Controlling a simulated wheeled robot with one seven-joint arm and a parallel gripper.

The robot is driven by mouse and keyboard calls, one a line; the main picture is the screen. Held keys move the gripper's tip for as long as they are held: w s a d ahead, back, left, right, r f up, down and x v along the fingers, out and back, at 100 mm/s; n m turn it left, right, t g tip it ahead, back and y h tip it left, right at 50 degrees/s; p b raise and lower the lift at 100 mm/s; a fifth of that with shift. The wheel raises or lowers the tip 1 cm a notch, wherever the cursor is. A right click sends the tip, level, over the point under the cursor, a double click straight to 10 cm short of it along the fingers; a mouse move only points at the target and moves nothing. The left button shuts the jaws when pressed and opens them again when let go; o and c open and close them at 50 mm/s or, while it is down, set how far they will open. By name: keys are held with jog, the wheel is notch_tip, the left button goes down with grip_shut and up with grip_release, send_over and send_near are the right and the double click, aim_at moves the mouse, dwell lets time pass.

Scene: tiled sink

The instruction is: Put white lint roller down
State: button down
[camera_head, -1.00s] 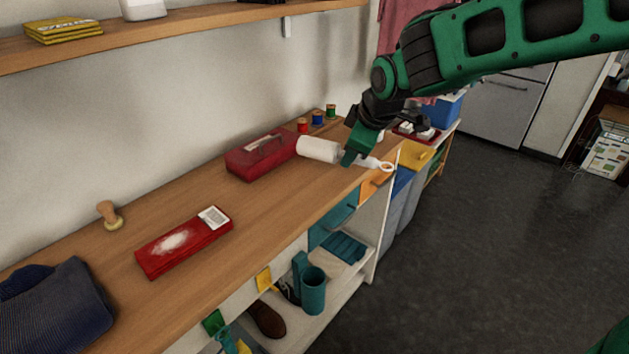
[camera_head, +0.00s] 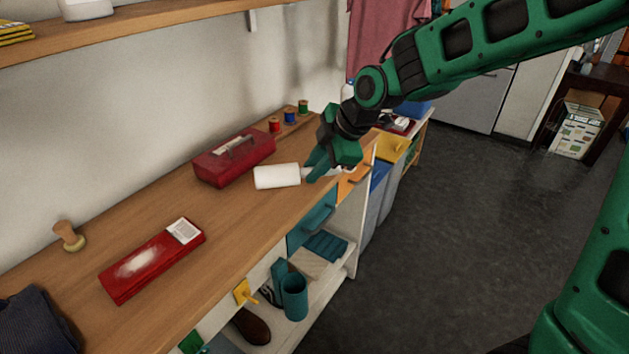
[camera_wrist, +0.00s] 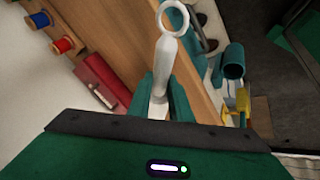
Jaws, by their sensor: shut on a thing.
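The white lint roller (camera_head: 277,176) is at the front part of the wooden counter (camera_head: 215,222), beside the red toolbox. My gripper (camera_head: 318,172) is shut on its handle. In the wrist view, the pale handle of the lint roller (camera_wrist: 165,60) with its ring end shows between my green fingers (camera_wrist: 160,95). The roller head is hidden there behind my gripper. I cannot tell whether the roller touches the counter or hangs just above it.
A red toolbox (camera_head: 234,158) stands behind the roller, with several thread spools (camera_head: 290,117) beyond. A red flat box (camera_head: 152,262) and a wooden stamp-like object (camera_head: 69,236) lie further left. Bare counter lies between. A shelf (camera_head: 150,30) runs above.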

jog(key=shift+w+d+f, duration=0.3)
jog(key=shift+w+f, duration=0.05)
jog(key=shift+w, duration=0.25)
notch_tip(320, 180, down, 4)
jog(key=shift+f, duration=0.1)
jog(key=c, duration=1.6)
grip_release()
jog(key=v, duration=1.2)
